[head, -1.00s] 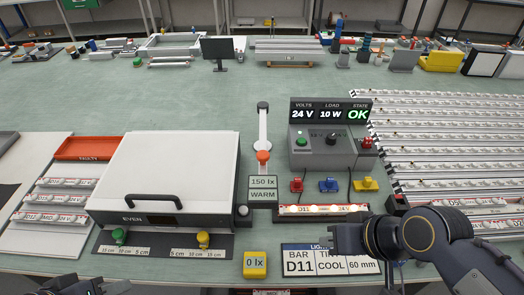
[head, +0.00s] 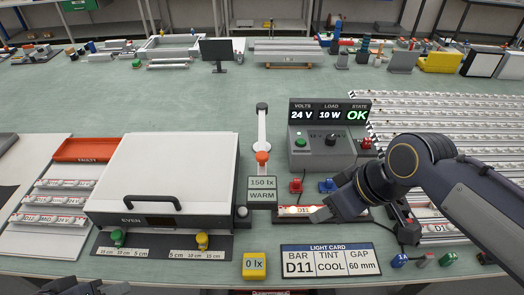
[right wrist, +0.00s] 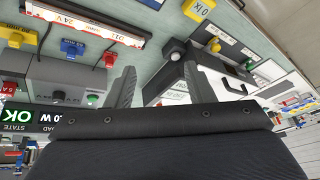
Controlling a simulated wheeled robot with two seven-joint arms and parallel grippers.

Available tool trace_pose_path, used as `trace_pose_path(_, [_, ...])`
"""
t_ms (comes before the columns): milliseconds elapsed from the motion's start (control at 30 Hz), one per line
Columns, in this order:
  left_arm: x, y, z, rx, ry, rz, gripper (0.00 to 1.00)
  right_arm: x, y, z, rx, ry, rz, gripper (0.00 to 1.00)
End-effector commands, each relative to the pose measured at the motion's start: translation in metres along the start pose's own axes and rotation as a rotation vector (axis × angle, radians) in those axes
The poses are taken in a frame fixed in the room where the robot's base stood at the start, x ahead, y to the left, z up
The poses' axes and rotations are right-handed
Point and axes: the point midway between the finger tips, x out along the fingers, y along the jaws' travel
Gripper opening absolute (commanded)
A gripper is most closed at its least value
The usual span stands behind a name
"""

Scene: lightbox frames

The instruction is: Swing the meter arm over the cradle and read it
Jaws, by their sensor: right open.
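The meter arm (head: 262,135) is a white bar with an orange knob (head: 262,158), pointing toward me from its dark pivot. Its display (head: 262,189) reads 150 lx and WARM. The cradle holds a lit bar marked D11 (head: 288,211), right of the display; it also shows in the right wrist view (right wrist: 92,22). My right gripper (head: 320,212) is open over the right part of the bar, hiding some of it. Its fingers (right wrist: 158,90) have nothing between them in the right wrist view. Only a dark part of my left gripper (head: 85,286) shows at the bottom edge.
The supply box (head: 320,150) reads 24 V, 10 W, OK. The light card (head: 330,260) reads D11, COOL, 60 mm. A yellow block (head: 255,264) reads 0 lx. A white lidded box (head: 165,170) stands left.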

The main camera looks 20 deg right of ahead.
Motion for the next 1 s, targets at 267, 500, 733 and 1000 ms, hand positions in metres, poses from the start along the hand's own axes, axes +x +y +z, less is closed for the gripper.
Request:
trace_pose_path(267, [0.006, -0.003, 0.003, 0.000, 0.000, 0.000, 0.36, -0.002, 0.017, -0.105, -0.777, -0.216, -0.046, 0.52])
trace_pose_path(500, [0.010, -0.005, 0.005, 0.000, 0.000, 0.000, 0.36, 0.023, 0.011, -0.185, -1.359, -0.361, -0.166, 0.52])
trace_pose_path(733, [0.011, -0.005, 0.006, 0.000, 0.000, 0.000, 0.36, 0.044, 0.002, -0.221, -1.650, -0.426, -0.263, 0.52])
trace_pose_path(1000, [0.014, -0.006, 0.007, 0.000, 0.000, 0.000, 0.36, 0.065, 0.004, -0.216, -1.693, -0.437, -0.283, 0.52])
